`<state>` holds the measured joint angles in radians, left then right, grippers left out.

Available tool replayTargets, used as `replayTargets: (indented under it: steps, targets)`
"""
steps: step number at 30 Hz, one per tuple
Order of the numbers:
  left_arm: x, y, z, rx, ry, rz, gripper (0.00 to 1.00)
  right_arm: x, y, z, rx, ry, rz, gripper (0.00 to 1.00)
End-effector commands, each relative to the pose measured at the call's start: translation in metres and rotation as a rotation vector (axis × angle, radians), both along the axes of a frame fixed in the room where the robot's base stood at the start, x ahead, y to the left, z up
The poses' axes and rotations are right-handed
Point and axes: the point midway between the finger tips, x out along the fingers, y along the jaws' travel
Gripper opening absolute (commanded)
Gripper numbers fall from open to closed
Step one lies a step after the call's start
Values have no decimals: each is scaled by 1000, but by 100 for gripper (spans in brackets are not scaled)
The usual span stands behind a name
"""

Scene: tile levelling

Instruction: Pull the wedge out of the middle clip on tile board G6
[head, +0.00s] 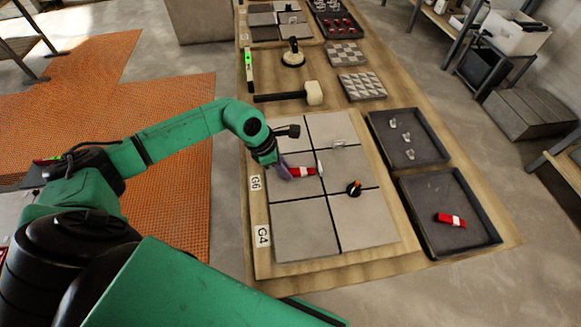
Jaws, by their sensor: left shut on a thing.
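The tile board (258,205) bears grey tiles with dark joints, and labels G6 (256,183) and G4 (263,236) on its left edge. A red wedge with a white band (304,171) lies over the tiles, its right end at a pale clip (320,168) near the middle joint. My left gripper (286,172) is shut on the wedge's left end, and its fingers partly hide it. Whether the wedge still sits inside the clip is too small to tell. Another pale clip (339,143) stands farther back. My right gripper is not in view.
At the right, one dark tray (440,158) holds pale clips and another (490,238) holds a red wedge (450,220). A mallet (314,93), a suction-cup-like tool (292,56) and patterned tiles (361,86) lie behind the board.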

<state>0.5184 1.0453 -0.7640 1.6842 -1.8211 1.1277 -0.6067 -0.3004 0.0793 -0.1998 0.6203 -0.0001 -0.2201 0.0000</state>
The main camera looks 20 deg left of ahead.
Motion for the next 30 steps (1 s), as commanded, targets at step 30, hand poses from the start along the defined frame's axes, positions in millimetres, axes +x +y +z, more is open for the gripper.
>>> replayTargets:
  steps: [30]
  targets:
    - [-6, 10, 56, -1, -1, -1, 0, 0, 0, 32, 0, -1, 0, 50]
